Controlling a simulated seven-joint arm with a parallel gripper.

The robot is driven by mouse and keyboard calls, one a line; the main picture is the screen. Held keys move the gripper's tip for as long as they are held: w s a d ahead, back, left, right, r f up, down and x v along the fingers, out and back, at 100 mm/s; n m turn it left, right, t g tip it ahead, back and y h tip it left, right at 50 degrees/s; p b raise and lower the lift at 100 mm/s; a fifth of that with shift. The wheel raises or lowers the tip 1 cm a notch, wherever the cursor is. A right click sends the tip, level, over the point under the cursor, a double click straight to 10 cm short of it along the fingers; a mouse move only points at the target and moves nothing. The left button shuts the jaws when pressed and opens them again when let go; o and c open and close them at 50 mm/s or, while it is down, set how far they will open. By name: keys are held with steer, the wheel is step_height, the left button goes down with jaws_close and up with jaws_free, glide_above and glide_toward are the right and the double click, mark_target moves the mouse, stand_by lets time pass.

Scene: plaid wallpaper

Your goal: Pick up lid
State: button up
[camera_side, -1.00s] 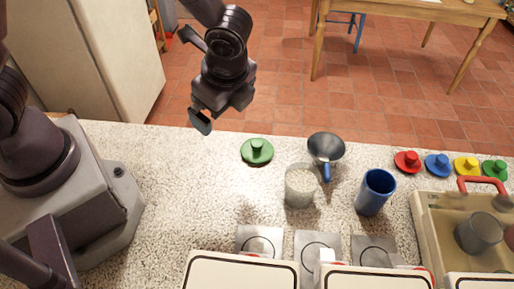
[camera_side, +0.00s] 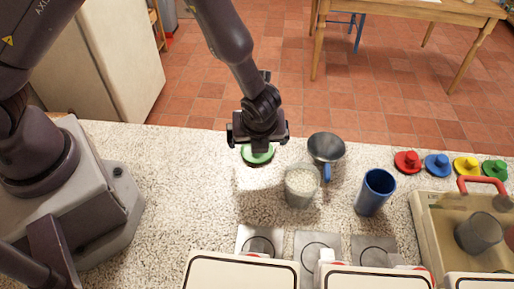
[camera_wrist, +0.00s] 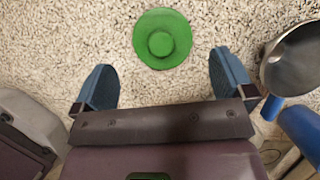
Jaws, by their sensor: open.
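A green round lid with a knob (camera_side: 257,157) lies on the speckled counter, partly hidden by my gripper in the side view. In the wrist view the lid (camera_wrist: 162,38) shows whole, ahead of the fingers, with its knob near its middle. My gripper (camera_side: 259,142) is over the lid in the side view. In the wrist view my gripper (camera_wrist: 162,82) is open and empty, its two blue fingers wide apart. The lid's knob lies a little beyond the line between the fingertips.
A glass with pale contents (camera_side: 301,188) and a blue cup (camera_side: 375,192) stand nearby. Several coloured lids line the right back, beside a tray (camera_side: 430,232). The counter left of the lid is clear.

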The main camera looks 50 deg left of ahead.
steer(key=x, duration=0.5)
steer(key=shift+w+a+f, duration=0.1)
steer(key=shift+w, duration=0.05)
steer(key=c, duration=0.8)
